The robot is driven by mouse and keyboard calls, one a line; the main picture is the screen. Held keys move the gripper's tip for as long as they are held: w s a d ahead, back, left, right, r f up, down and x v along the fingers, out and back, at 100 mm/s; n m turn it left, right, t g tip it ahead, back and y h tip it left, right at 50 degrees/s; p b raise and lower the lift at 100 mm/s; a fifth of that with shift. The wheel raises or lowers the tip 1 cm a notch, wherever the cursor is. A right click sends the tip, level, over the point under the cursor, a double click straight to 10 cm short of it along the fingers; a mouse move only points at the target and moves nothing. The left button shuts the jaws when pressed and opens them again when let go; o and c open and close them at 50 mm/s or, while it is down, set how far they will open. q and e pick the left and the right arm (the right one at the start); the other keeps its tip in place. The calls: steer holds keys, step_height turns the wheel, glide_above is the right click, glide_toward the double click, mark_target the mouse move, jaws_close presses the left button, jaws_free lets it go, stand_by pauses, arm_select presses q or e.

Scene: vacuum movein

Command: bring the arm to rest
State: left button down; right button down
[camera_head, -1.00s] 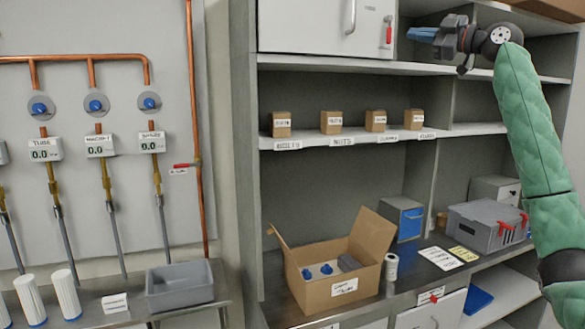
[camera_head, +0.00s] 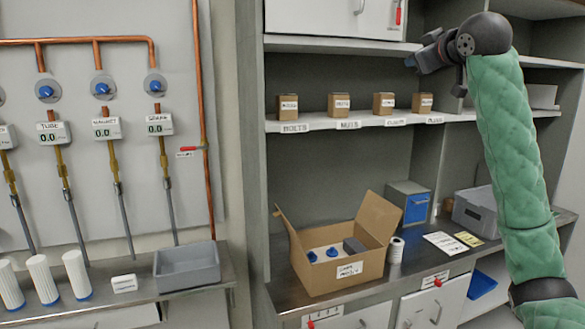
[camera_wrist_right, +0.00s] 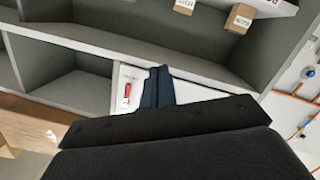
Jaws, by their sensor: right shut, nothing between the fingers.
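My right arm, in a green quilted sleeve, rises along the right side of the head view. Its gripper (camera_head: 412,61) is up near the upper shelf, left of the dark wrist joint. In the right wrist view the blue fingers (camera_wrist_right: 158,86) lie together, shut with nothing between them. Behind them is a pale cabinet door with a red handle (camera_wrist_right: 127,90). My left gripper is not in view.
Shelving stands close behind the arm, with several small cartons (camera_head: 341,103) on the middle shelf (camera_head: 300,125). An open cardboard box (camera_head: 345,270) sits on the counter below. A grey bin (camera_head: 187,267) and white filters (camera_head: 42,278) stand at left.

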steer(key=s+a+f+m+g+h, duration=0.15)
steer(key=s+f, duration=0.35)
steer(key=f, duration=1.1)
steer(key=s+a+f+m+g+h, duration=0.1)
steer(key=s+a+f+m+g, duration=0.2)
steer(key=f, duration=1.3)
steer(key=s+a+f+h, duration=0.1)
steer(key=s+a+f, duration=0.35)
steer(key=f, duration=1.15)
steer(key=s+a+f+g, duration=0.1)
steer(key=s+f+g, duration=0.2)
steer(key=s+f, duration=0.9)
steer(key=s+a+f+m+g+y, duration=0.1)
steer(key=s+f+g, duration=0.2)
steer(key=s+f, duration=0.9)
steer(key=s+a+f+g, duration=0.1)
steer(key=s+f+g, duration=0.2)
steer(key=s+f, duration=0.9)
steer(key=s, duration=0.3)
steer(key=shift+s+a+f, duration=0.15)
steer(key=shift+s+a, duration=0.15)
steer(key=shift+m+g, duration=0.25)
